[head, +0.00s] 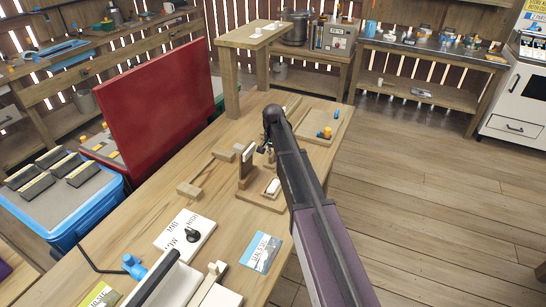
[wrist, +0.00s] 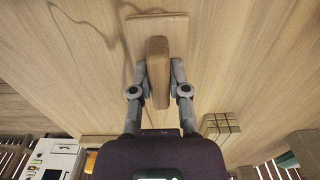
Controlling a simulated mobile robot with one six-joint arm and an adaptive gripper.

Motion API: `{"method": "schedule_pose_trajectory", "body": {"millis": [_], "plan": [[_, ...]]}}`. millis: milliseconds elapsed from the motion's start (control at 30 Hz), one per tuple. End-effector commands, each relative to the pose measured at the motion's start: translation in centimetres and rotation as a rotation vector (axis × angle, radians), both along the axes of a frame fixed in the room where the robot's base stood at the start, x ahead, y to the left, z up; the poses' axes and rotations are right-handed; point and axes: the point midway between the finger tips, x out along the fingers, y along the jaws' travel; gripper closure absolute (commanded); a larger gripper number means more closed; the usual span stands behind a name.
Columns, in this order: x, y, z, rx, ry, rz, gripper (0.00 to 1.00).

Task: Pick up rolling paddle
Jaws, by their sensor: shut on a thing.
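The rolling paddle is a pale wooden piece with a rounded handle (wrist: 158,72) and a flat rectangular plate (wrist: 157,28) across its far end in the wrist view. My gripper (wrist: 158,68) is shut on the handle, with one grey finger on each side. In the head view my gripper (head: 264,146) is over the wooden workbench, beside an upright wooden piece with a pale face (head: 247,158); whether this is the paddle's plate is unclear. My arm hides part of this area. Whether the paddle touches the bench cannot be told.
On the bench lie a wooden mallet-like tool (head: 212,170), a white card with a black knob (head: 187,235), a blue leaflet (head: 262,252) and a tray with small coloured items (head: 326,127). A red panel (head: 160,110) stands at the left. Open floor (head: 430,200) lies right.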

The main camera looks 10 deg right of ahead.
Motion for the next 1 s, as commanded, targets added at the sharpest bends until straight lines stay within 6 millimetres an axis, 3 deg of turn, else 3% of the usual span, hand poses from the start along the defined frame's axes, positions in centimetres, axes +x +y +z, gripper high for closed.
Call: {"method": "schedule_pose_trajectory", "body": {"millis": [267, 1000], "plan": [[0.0, 0.0, 1.7, 0.0, 0.0, 0.0, 1.0], [0.0, -0.1, 8.8, 0.0, 0.0, -0.001, 1.0]]}}
